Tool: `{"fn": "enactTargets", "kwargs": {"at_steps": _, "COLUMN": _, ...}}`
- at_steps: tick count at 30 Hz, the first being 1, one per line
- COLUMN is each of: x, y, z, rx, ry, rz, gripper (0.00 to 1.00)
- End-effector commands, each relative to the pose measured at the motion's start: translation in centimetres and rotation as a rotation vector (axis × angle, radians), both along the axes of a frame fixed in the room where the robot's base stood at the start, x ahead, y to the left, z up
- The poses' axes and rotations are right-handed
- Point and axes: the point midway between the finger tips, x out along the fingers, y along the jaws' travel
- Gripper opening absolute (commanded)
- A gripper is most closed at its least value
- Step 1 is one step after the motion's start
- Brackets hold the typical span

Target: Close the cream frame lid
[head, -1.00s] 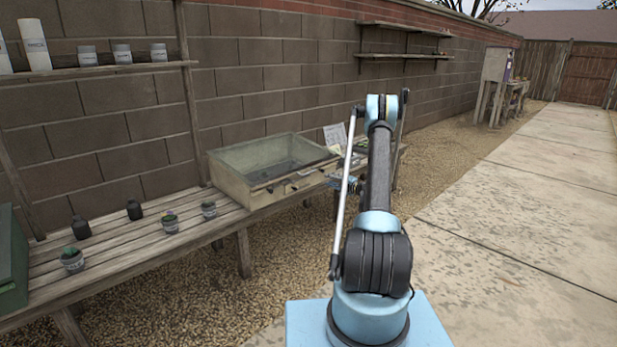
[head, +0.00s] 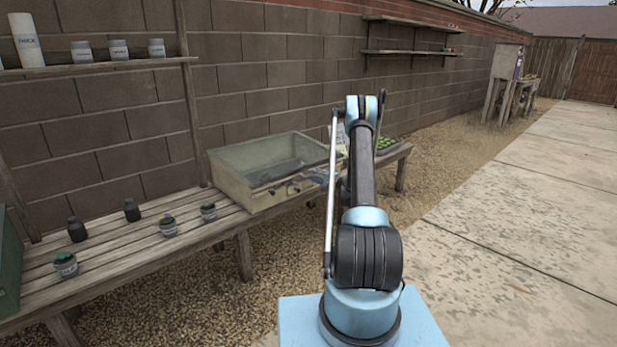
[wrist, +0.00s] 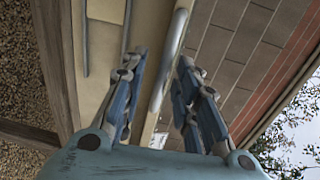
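The cream frame (head: 250,196) is a weathered box on the slatted bench, left of my arm in the head view. Its glazed top slopes, and I cannot tell exactly how far the lid stands open. My gripper (head: 322,176) is at the frame's right end, partly hidden by my arm. In the wrist view my gripper (wrist: 157,70) is open, its two fingers spread apart. A pale rounded bar (wrist: 170,58), seemingly a handle, runs between the fingers along a cream panel (wrist: 146,28). I see no firm contact with it.
Small pots (head: 168,227) and dark bottles (head: 132,210) stand on the bench (head: 130,255) left of the frame. A green seedling tray (head: 387,144) lies beyond my arm. A block wall (head: 270,90) backs the bench. Paving (head: 520,230) on the right is clear.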

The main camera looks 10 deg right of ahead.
Motion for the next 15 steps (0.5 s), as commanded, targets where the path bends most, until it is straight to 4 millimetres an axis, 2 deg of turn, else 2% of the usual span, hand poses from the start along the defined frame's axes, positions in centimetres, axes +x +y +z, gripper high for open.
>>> {"fn": "enactTargets", "kwargs": {"at_steps": 4, "x": 0.3, "y": 0.8, "z": -0.1, "rx": 0.0, "ry": 0.0, "rz": 0.003, "gripper": 0.29}}
{"fn": "enactTargets", "kwargs": {"at_steps": 14, "x": 0.4, "y": 1.4, "z": -0.1, "rx": 0.0, "ry": 0.0, "rz": 0.006, "gripper": 0.29}}
{"fn": "enactTargets", "kwargs": {"at_steps": 15, "x": 0.4, "y": 1.4, "z": -0.1, "rx": 0.0, "ry": 0.0, "rz": 0.007, "gripper": 0.22}}
